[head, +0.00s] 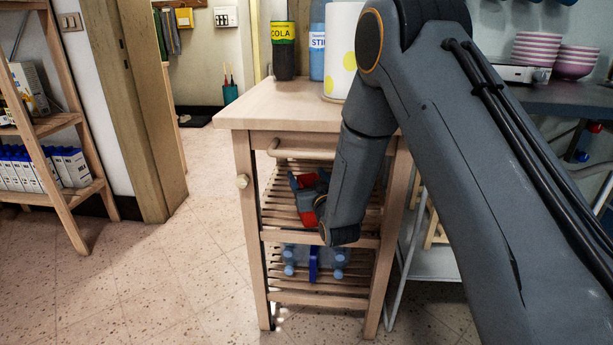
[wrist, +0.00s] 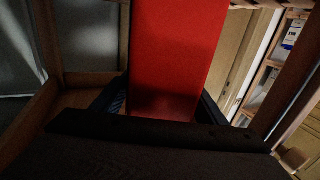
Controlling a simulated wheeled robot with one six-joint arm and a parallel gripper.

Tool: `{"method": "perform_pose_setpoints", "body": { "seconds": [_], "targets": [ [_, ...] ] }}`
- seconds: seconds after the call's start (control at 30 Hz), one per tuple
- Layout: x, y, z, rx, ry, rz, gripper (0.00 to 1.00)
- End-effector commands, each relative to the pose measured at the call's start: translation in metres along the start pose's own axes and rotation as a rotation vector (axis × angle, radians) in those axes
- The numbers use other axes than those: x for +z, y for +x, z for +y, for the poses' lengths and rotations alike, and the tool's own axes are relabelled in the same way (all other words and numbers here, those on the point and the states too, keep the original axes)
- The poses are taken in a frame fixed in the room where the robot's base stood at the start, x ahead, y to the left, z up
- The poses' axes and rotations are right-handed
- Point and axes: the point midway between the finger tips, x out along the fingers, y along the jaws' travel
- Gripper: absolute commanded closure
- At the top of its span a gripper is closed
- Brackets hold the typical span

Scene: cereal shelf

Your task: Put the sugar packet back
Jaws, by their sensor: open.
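A red packet (wrist: 175,55), plain on the face I see, stands large in the middle of the wrist view. No label shows, so I cannot tell whether it is the sugar packet. In the head view a red packet (head: 308,218) shows on the middle slatted shelf of the wooden trolley, mostly hidden by my arm. My gripper (wrist: 160,105) is open, with its dark fingers on either side of the red packet's lower part. I cannot tell whether they touch it. In the head view my gripper (head: 318,197) reaches into the trolley at that shelf.
The wooden trolley (head: 275,110) carries a cola bottle (head: 283,45), a blue bottle (head: 318,40) and a spotted white roll (head: 341,50) on top. Blue-capped bottles (head: 315,262) lie on its lower shelf. A shelf rack (head: 60,125) with cartons stands left. Floor between is clear.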

Motion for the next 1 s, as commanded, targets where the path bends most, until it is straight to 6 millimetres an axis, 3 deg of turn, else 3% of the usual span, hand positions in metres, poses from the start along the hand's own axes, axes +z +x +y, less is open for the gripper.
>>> {"method": "perform_pose_setpoints", "body": {
  "seconds": [0.3, 0.5, 0.7, 1.0],
  "targets": [
    [-0.001, -0.064, 0.0, 0.001, 0.0, -0.003, 0.34],
    [-0.001, -0.096, 0.0, 0.001, 0.0, -0.002, 0.34],
    [-0.001, -0.11, 0.0, 0.001, 0.0, 0.0, 0.34],
    [0.0, -0.111, 0.0, 0.0, 0.0, 0.0, 0.34]
  ]
}}
